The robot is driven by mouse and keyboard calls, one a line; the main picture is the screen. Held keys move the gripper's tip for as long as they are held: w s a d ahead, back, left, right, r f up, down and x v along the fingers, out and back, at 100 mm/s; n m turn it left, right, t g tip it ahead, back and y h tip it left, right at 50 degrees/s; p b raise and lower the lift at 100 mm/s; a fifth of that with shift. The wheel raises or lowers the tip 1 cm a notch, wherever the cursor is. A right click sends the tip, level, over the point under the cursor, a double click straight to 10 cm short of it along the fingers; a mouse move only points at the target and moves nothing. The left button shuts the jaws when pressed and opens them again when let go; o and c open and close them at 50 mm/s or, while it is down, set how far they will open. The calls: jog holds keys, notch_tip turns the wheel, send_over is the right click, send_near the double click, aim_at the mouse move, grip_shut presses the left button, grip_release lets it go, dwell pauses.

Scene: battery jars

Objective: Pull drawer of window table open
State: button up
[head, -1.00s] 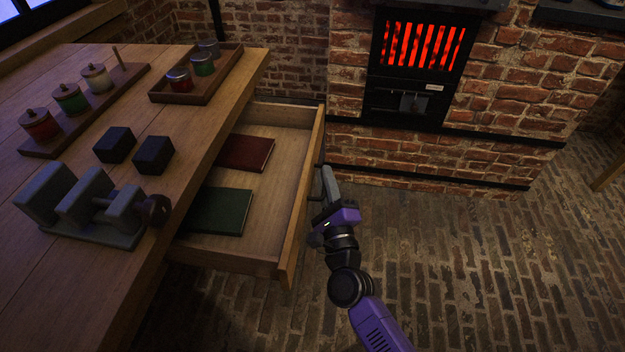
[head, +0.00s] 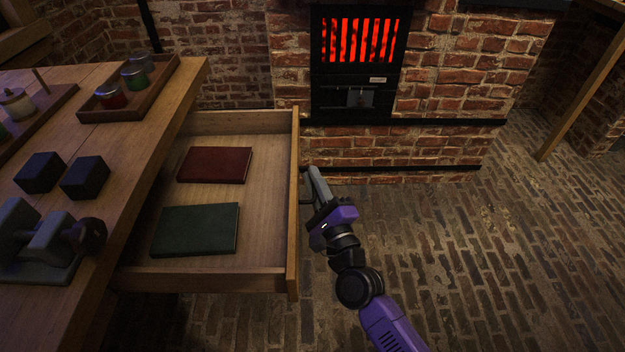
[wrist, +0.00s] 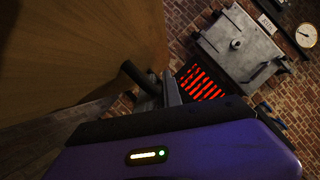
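The window table (head: 150,125) is wooden and stands at the left. Its drawer (head: 292,240) is pulled well out, so its pale interior shows. A dark red book (head: 215,164) and a green book (head: 196,229) lie flat inside. A dark bar handle (head: 305,189) is on the drawer's front face, and it also shows in the wrist view (wrist: 133,73). My gripper (head: 316,180) is at this handle from the right, its fingers close together around the bar. The fingertips (wrist: 160,88) partly hide the handle in the wrist view.
On the tabletop are dark blocks (head: 85,178), a grey clamp-like device (head: 45,240) and a wooden tray (head: 150,98) with jars. A brick stove with a glowing grate (head: 360,42) stands behind. The brick floor (head: 480,260) at right is clear.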

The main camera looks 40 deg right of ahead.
jog(key=shift+o, duration=0.4)
jog(key=v, duration=0.7)
jog(key=shift+s+a, duration=0.15)
jog(key=shift+s, duration=0.2)
jog(key=shift+f, duration=0.15)
